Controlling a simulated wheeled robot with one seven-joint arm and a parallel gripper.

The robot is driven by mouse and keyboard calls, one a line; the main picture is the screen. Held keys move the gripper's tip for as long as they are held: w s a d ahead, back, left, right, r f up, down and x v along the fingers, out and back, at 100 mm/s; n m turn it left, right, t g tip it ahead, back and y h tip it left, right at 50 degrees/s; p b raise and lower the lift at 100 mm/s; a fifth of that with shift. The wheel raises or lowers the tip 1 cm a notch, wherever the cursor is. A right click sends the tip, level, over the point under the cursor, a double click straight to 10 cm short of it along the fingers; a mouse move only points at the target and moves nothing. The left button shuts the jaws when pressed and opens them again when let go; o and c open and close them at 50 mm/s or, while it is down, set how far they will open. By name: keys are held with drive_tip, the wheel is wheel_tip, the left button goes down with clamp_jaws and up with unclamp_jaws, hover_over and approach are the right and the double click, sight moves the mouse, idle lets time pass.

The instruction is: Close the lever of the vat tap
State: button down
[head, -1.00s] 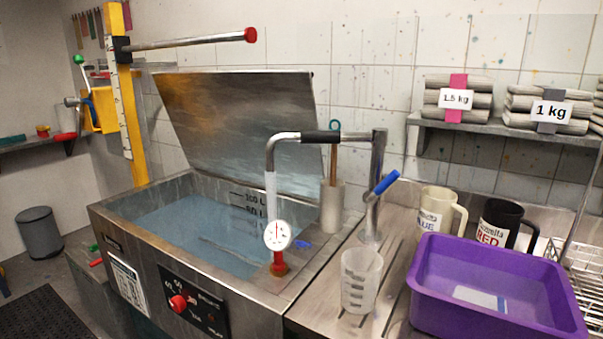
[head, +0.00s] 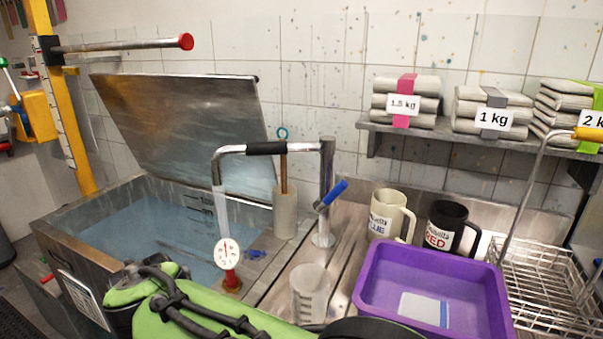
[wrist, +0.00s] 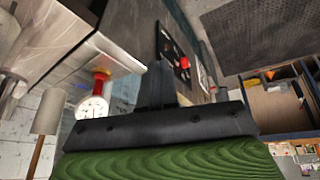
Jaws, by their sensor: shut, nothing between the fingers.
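The vat tap (head: 326,165) is a steel post with a horizontal spout and a black sleeve. Its blue lever (head: 332,193) slants up to the right from the post. A pale translucent column (head: 219,201) hangs below the spout's end, above the dial gauge (head: 228,252); I cannot tell whether it is running water. The open vat (head: 48,228) holds bluish liquid. My gripper (wrist: 158,80) shows in the wrist view, shut and empty, near the gauge (wrist: 93,107) and the vat's red knob (wrist: 185,62). The lever is not visible there. My gripper is outside the head view.
A clear beaker (head: 310,292) stands in front of the tap post. A purple tub (head: 372,284), a white mug (head: 388,215), a black mug (head: 449,226) and a wire rack (head: 545,290) are to the right. The vat's raised lid (head: 185,125) leans behind.

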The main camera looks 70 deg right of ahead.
drive_tip(key=w+d+r+m+g+h+p, duration=0.25)
drive_tip(key=d+r+p, duration=0.2)
drive_tip(key=d, duration=0.45)
drive_tip(key=m+g+h+p, duration=0.55)
drive_tip(key=g+p, duration=0.35)
drive_tip(key=p, duration=0.4)
approach(331, 197)
drive_tip(key=w+a+r, duration=0.2)
drive_tip(key=w+r, duration=0.3)
drive_tip(key=w, duration=0.1)
drive_tip(key=s+a+f+x, duration=0.1)
drive_tip(key=x, duration=1.2)
drive_tip(key=shift+s+a+n+h+b, duration=0.3)
drive_tip(key=shift+s+n+h, duration=0.1)
drive_tip(key=shift+w+f, duration=0.1)
drive_tip(key=shift+f, duration=0.05)
